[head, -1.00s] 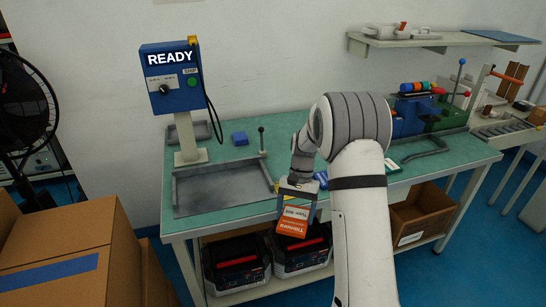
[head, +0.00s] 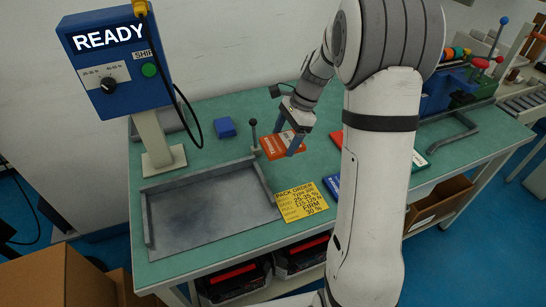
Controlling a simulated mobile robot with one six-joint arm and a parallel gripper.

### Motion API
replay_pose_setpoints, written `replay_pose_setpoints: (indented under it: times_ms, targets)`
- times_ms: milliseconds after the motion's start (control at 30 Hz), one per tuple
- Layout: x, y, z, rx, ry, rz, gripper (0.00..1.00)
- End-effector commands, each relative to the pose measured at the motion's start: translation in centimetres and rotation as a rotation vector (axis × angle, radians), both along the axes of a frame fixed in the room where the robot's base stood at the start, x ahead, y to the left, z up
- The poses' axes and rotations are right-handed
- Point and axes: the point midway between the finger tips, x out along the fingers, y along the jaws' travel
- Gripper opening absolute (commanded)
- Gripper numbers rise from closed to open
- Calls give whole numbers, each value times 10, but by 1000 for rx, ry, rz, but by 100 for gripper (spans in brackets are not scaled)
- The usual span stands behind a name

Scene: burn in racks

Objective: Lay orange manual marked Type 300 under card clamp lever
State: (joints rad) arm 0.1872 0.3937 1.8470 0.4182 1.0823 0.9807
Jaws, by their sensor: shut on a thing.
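My gripper (head: 289,134) is shut on the orange manual (head: 271,148), holding it nearly flat at or just above the green bench top. I cannot tell whether it touches the bench. The manual's white lettering is too small to read here, and the fingers cover part of it. The lever (head: 253,137), with a dark ball knob, stands upright at the back right corner of the grey tray (head: 147,222), just left of the manual. A yellow pack order card (head: 303,202) at the tray's right front edge names a Type, apparently 300.
A blue control box (head: 115,62) reading READY stands behind the tray. A small blue block (head: 225,127) lies behind the lever. A blue booklet (head: 333,184) and a green-edged one (head: 419,160) lie partly behind my arm. Machines stand at the back right.

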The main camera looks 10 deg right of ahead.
Motion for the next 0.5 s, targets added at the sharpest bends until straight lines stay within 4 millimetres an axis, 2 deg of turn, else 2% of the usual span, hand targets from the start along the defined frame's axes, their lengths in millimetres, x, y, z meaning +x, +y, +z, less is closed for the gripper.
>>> replay_pose_setpoints:
  times_ms: [300, 500]
  targets:
    - [-1, 8, -53, 0, 4, 12, 51]
    - [0, 10, -68, 1, 3, 17, 51]
